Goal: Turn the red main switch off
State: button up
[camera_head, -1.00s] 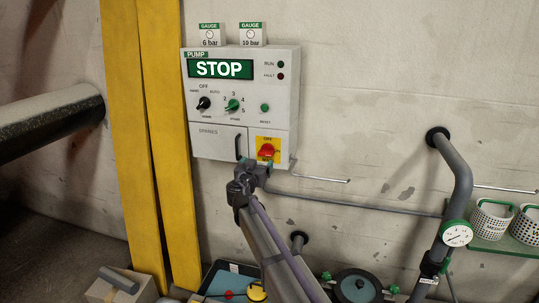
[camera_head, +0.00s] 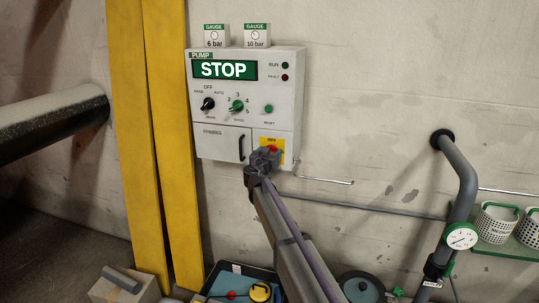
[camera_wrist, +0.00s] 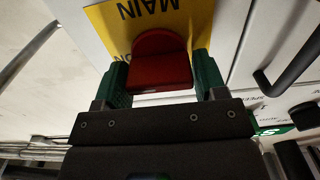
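The red main switch (camera_wrist: 160,62) sits on a yellow plate (camera_wrist: 102,20) low on the right of the white pump control box (camera_head: 294,88). In the wrist view, my gripper (camera_wrist: 161,78) has one green finger on each side of the red handle. Narrow gaps seem to show beside the handle, so the fingers look open around it; contact cannot be made out. In the head view, my gripper (camera_head: 265,158) covers most of the switch, and only a bit of red shows above it. The handle's position mark is hidden.
The box's display (camera_head: 225,70) reads STOP. A black knob (camera_head: 208,104), a green knob (camera_head: 237,106) and the SPARES door with a dark handle (camera_head: 241,148) are left of the switch. Yellow posts (camera_head: 175,150) stand further left. A grey pipe with a gauge (camera_head: 461,237) is at right.

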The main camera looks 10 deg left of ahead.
jog(key=c, duration=0.5)
jog(key=shift+n, duration=0.3)
jog(key=n, duration=0.3)
jog(key=shift+a+n, duration=0.1)
jog(key=shift+n, duration=0.2)
jog(key=n, duration=0.3)
jog(key=shift+n, duration=0.3)
jog(key=n, duration=0.5)
jog(key=shift+a+f, duration=0.15)
jog(key=n, duration=0.5)
jog(key=shift+f, duration=0.1)
